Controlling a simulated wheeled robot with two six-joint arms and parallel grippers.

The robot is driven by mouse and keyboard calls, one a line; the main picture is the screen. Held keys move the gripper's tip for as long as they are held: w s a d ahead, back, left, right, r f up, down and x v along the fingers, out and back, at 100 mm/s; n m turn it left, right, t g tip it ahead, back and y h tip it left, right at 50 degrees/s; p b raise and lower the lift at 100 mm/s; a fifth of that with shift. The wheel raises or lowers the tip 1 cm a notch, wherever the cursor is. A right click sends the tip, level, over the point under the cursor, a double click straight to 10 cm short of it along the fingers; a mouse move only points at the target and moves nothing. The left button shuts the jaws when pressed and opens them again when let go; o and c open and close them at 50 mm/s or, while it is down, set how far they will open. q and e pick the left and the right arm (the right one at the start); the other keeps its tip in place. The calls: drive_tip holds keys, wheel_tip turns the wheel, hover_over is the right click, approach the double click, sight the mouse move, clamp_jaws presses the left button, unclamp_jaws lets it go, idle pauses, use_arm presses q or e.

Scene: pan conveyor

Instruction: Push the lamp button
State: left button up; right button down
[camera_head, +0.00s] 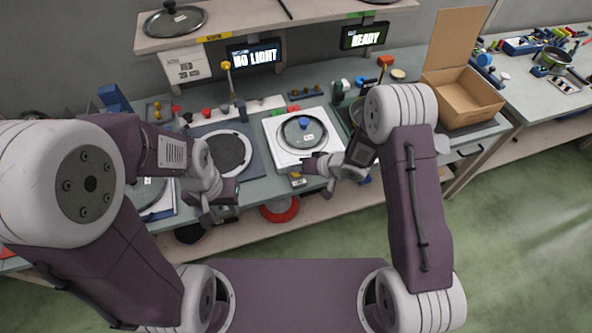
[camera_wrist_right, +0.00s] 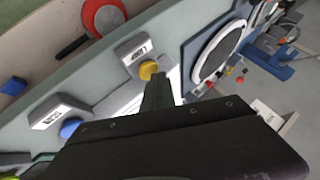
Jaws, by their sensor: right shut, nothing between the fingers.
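In the right wrist view a yellow button (camera_wrist_right: 148,70) sits beside a grey labelled box (camera_wrist_right: 134,48). A blue button (camera_wrist_right: 70,128) sits beside another labelled box (camera_wrist_right: 58,112). The labels are too small to read, so I cannot tell which is the lamp button. My right gripper (camera_wrist_right: 158,92) is shut and empty, its tip close to the yellow button; contact is unclear. In the head view my right gripper (camera_head: 309,165) is over the counter's front edge, by a small labelled box (camera_head: 297,179). My left gripper (camera_head: 208,213) hangs further left; its jaws are unclear.
A screen (camera_head: 255,54) reads NO LIGHT; another (camera_head: 364,37) reads READY. A lidded pan (camera_head: 303,131) stands on a white plate behind my right gripper. A dark round plate (camera_head: 228,152) is to its left. An open cardboard box (camera_head: 462,98) stands right. A red pan (camera_head: 279,209) is below.

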drive_tip(key=shift+r, duration=0.35)
drive_tip(key=shift+r, duration=0.1)
wheel_tip(320, 180, up, 6)
drive_tip(key=p, duration=0.7)
